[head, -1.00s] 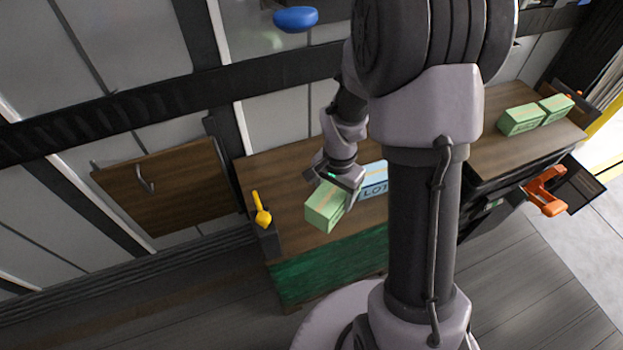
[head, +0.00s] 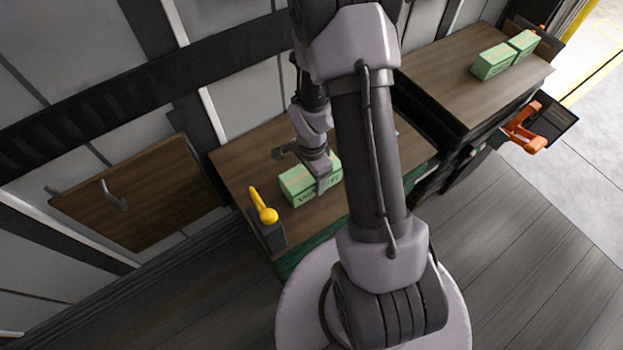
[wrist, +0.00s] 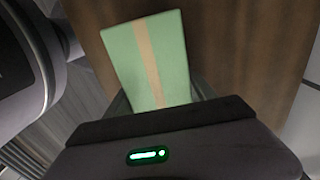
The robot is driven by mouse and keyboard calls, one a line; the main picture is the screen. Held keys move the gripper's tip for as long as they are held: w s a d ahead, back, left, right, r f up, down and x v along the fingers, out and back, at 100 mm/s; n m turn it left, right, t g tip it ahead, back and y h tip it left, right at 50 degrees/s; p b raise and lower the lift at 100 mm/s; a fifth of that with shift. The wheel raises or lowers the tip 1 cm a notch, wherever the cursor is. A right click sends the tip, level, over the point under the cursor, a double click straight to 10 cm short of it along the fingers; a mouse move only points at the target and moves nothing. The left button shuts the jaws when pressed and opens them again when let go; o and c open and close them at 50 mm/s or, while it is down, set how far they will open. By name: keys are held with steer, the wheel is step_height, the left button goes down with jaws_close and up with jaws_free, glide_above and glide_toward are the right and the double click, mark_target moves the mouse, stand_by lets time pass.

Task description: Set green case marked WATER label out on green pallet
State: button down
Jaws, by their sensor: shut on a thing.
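The green case (head: 297,187) has dark lettering on its near side, beginning with W and partly covered. My gripper (head: 321,172) is shut on it, one finger in front of the lettering. In the wrist view the case (wrist: 148,58) shows its green top with a tan tape strip, between the fingers. The pallet (head: 236,168) has a brown wooden top and a green side. The case is over this top, near its left end; I cannot tell whether it touches the wood.
A yellow-knobbed lever (head: 264,207) stands close to the left of the case. Two green cases (head: 493,62) sit on another wooden top (head: 440,80) at right. An orange handle (head: 522,128) juts out beyond it. A brown wall panel (head: 135,195) is at left.

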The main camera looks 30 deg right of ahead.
steer(key=shift+f, duration=0.55)
steer(key=shift+f, duration=0.1)
steer(key=shift+f, duration=0.1)
steer(key=shift+c, duration=1.6)
jaws_free()
